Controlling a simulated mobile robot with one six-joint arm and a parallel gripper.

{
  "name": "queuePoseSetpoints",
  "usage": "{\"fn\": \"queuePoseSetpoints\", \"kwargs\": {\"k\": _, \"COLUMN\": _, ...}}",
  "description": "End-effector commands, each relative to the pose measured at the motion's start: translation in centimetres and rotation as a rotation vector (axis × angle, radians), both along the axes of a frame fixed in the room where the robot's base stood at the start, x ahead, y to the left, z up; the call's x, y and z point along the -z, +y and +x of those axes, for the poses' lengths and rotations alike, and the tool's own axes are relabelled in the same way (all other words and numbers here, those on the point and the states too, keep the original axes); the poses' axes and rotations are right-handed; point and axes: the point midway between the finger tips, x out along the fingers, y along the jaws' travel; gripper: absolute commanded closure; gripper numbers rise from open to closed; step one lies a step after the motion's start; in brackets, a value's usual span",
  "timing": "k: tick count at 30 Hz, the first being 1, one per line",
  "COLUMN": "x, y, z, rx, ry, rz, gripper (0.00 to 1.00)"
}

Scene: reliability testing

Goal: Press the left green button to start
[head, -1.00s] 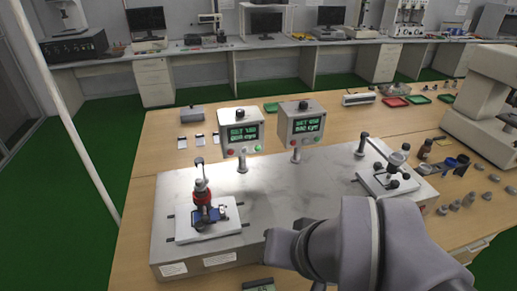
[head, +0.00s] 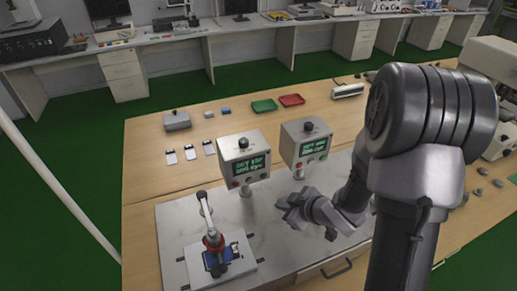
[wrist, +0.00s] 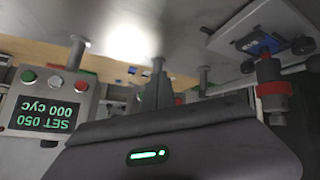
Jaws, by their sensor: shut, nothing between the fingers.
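The left control box (head: 244,158) has a lit green display, a red button at its lower left and a green button (head: 263,176) at its lower right. The right control box (head: 307,142) stands beside it with a similar panel. My gripper (head: 283,207) is shut and empty, below and right of the left box, apart from both. In the wrist view the scene is upside down; the right box (wrist: 42,108) shows its green, white and red buttons. My gripper (wrist: 158,92) hides most of what lies behind it, and the left green button cannot be made out there.
A test fixture with a red collar (head: 213,242) holds a phone-like device (head: 221,258) on a white plate at the front left. Grey box (head: 177,121), small cards, green tray (head: 264,106) and red tray (head: 291,100) lie behind.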

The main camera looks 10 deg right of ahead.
Motion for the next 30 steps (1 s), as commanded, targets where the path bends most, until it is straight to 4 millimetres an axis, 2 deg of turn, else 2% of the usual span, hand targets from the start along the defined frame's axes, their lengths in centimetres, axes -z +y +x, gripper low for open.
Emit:
{"fn": "queuePoseSetpoints", "kwargs": {"k": 10, "x": 0.3, "y": 0.5, "z": -0.1, "rx": -0.024, "ry": -0.006, "rz": 0.013, "gripper": 1.00}}
{"fn": "queuePoseSetpoints", "kwargs": {"k": 14, "x": 0.2, "y": 0.6, "z": 0.5, "rx": -0.025, "ry": -0.007, "rz": 0.012, "gripper": 1.00}}
{"fn": "queuePoseSetpoints", "kwargs": {"k": 30, "x": 0.2, "y": 2.0, "z": 7.5, "rx": -0.024, "ry": -0.006, "rz": 0.012, "gripper": 1.00}}
